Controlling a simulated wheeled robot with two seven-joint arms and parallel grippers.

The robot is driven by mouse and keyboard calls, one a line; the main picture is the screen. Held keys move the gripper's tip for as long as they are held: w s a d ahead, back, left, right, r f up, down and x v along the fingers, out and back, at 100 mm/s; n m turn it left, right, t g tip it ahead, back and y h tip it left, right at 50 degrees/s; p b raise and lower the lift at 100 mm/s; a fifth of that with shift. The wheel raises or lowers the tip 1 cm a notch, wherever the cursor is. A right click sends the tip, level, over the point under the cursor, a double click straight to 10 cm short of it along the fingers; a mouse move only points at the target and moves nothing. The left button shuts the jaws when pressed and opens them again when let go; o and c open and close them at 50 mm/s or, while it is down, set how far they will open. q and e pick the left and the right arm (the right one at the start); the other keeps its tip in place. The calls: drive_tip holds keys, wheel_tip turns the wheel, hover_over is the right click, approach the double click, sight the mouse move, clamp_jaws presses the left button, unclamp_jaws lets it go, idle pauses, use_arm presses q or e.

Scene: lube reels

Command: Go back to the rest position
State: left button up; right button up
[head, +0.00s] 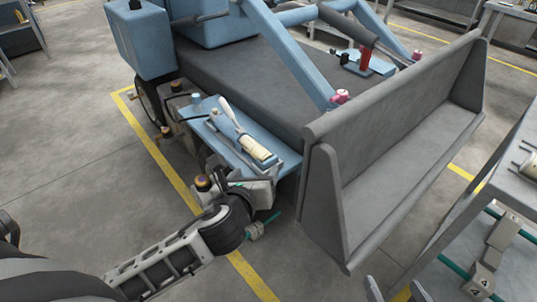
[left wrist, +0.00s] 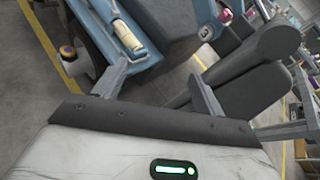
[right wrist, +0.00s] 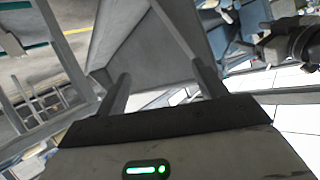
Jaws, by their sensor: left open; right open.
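My left arm comes in from the lower left in the head view. Its gripper (head: 250,172) is beside the blue tray of the machine. In the left wrist view the left gripper (left wrist: 160,85) has its fingers spread with nothing between them. A cream cartridge tool (head: 255,148) lies on the blue tray; it also shows beyond the left finger in the left wrist view (left wrist: 128,38). My right gripper (head: 394,291) barely enters the bottom edge of the head view. In the right wrist view the right gripper (right wrist: 160,85) is open and empty, facing the grey bucket.
The blue machine (head: 295,60) carries a wide grey bucket (head: 385,150) in front. A red-handled tool (head: 366,58) stands on its deck. A grey shelf rack (head: 500,190) with several parts is close at the right. Open floor (head: 70,150) with yellow lines lies to the left.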

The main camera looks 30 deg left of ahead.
use_arm(q)
drive_tip(key=s+d+f+n+g+h+p, duration=0.1)
drive_tip(key=s+d+n+h, duration=0.1)
drive_tip(key=n, duration=0.7)
drive_tip(key=s+d+f+n+h+p, duration=0.2)
drive_tip(key=s+d+n, duration=0.2)
drive_tip(key=s+n, duration=0.3)
drive_tip(key=s+d+f+n+g+h+p, duration=0.1)
drive_tip(key=s+d+f+n+h, duration=0.1)
drive_tip(key=n, duration=1)
drive_tip(key=shift+s+d+g+h, duration=0.3)
drive_tip(key=shift+s+d+h, duration=0.2)
drive_tip(key=shift+s+d, duration=0.6)
use_arm(e)
drive_tip(key=s+d+f+h, duration=0.2)
drive_tip(key=d+f, duration=0.2)
drive_tip(key=d, duration=0.1)
drive_tip(key=shift+m+g+h, duration=0.4)
